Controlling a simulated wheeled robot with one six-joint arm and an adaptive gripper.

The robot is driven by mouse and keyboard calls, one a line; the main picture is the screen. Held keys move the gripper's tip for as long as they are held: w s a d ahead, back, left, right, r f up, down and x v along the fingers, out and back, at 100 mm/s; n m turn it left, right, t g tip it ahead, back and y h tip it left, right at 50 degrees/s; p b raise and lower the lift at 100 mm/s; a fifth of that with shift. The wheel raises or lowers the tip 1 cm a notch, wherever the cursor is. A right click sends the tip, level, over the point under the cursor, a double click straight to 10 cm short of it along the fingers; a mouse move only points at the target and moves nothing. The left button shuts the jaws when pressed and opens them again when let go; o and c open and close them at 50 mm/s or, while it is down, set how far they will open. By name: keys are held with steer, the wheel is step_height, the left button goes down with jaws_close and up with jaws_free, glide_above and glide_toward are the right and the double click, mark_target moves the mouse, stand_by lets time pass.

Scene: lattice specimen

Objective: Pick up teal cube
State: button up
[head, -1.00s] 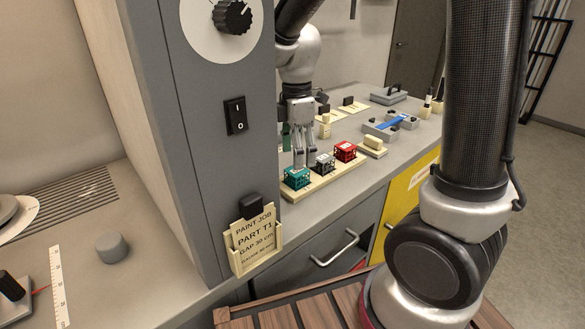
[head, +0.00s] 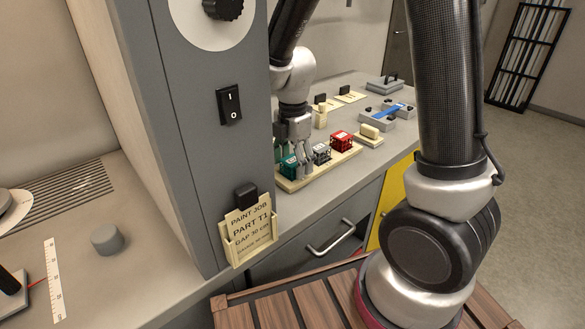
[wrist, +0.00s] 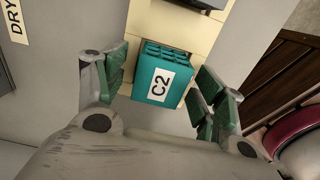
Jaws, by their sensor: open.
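The teal cube (wrist: 161,75) has a lattice body and a white label reading C2. In the wrist view it lies between the two open fingers of my gripper (wrist: 163,92), with a gap to the finger on each side. In the head view the teal cube (head: 289,167) sits at the near left end of a pale wooden tray (head: 290,186), partly hidden by my gripper (head: 297,170). The fingers reach down around the cube's level there.
On the same tray stand a grey-black lattice cube (head: 321,153) and a red cube (head: 341,141). The grey cabinet (head: 200,150) with a switch rises close left of my gripper. A pale block (head: 370,133) and a blue-topped fixture (head: 388,111) stand further right.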

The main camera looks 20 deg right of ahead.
steer(key=c, duration=1.1)
